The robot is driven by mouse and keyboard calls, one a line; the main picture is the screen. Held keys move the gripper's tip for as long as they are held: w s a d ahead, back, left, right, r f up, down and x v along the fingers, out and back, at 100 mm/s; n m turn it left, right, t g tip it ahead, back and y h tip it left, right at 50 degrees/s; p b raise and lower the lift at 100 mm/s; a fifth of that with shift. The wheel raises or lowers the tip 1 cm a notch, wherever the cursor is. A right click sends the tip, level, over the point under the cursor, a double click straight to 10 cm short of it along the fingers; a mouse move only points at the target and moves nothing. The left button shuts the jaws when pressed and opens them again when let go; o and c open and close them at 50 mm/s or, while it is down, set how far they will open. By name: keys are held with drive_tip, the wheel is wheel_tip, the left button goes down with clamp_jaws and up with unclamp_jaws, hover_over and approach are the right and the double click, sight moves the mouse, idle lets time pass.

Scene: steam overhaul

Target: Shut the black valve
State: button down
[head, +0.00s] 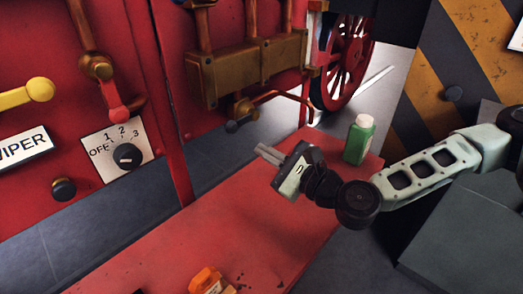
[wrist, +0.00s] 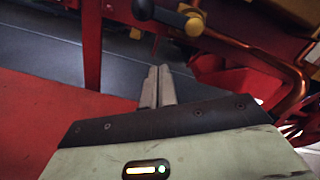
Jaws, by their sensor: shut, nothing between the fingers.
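A brass valve with a black-tipped handle (head: 232,126) sticks out below the brass block on the red engine in the head view. It appears to be the black valve. My gripper (head: 262,150) is shut and empty, just below and to the right of the valve handle in the head view. In the wrist view its fingers (wrist: 156,70) lie together, apart from the black knob. Part of the valve is cut off there.
A red bench (head: 235,225) lies under my gripper, with a green bottle (head: 358,140) and an orange object (head: 205,280) on it. Left are a yellow handle (head: 38,90), a red handle (head: 115,112) and a black selector knob (head: 127,155). A red wheel (head: 347,60) stands behind.

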drive_tip(key=b+v, duration=0.1)
drive_tip(key=v, duration=0.6)
drive_tip(key=shift+s+d, duration=0.2)
drive_tip(key=shift+s, duration=0.1)
drive_tip(key=shift+r, duration=0.1)
